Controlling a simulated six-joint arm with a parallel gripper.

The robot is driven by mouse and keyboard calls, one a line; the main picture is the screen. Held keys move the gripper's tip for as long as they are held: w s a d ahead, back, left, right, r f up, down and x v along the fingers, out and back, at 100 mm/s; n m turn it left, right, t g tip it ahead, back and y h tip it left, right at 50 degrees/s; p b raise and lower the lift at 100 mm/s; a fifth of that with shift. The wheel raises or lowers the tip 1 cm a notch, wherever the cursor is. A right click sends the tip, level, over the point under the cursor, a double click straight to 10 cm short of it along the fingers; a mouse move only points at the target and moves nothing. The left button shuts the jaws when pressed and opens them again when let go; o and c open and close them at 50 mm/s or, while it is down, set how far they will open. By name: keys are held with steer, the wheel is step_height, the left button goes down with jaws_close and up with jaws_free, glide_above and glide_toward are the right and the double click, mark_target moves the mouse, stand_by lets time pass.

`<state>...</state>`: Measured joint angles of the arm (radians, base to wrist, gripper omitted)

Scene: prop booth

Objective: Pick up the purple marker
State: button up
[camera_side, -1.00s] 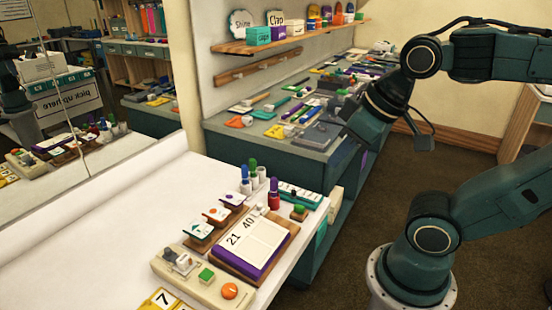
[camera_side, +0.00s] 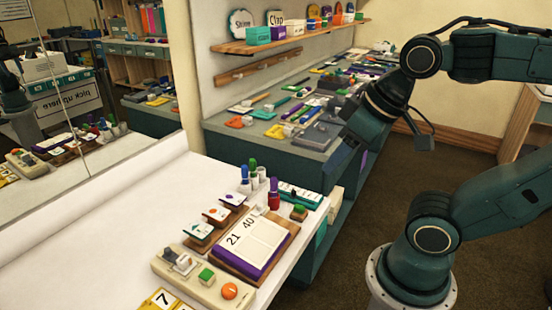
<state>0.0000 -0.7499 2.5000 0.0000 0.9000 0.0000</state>
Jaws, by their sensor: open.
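A marker with a purple top (camera_side: 273,184) stands upright at the back right of the white table, and its lower part looks red. It is beside a small white cup (camera_side: 262,174). A blue-topped marker (camera_side: 245,173) and a green-topped marker (camera_side: 253,165) stand upright to its left. My gripper (camera_side: 343,148) is up and to the right of the purple-topped marker, clear of it, in front of the teal counter. The gripper is open and empty; its fingers are small and dark against the counter, so their detail is hard to see.
Close to the marker are a teal box (camera_side: 300,195), a green-topped block (camera_side: 299,212), a purple-edged calendar block (camera_side: 262,258) and picture cards on wooden stands (camera_side: 217,214). A button panel (camera_side: 205,280) lies in front. The left of the white table (camera_side: 110,235) is bare.

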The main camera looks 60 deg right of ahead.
steer(key=shift+w, duration=0.1)
steer(key=n+g, duration=0.6)
steer(key=n, duration=1.2)
glide_above(273, 179)
step_height(273, 179, down, 14)
steer(key=shift+r, duration=0.1)
steer(key=shift+f, duration=4.3)
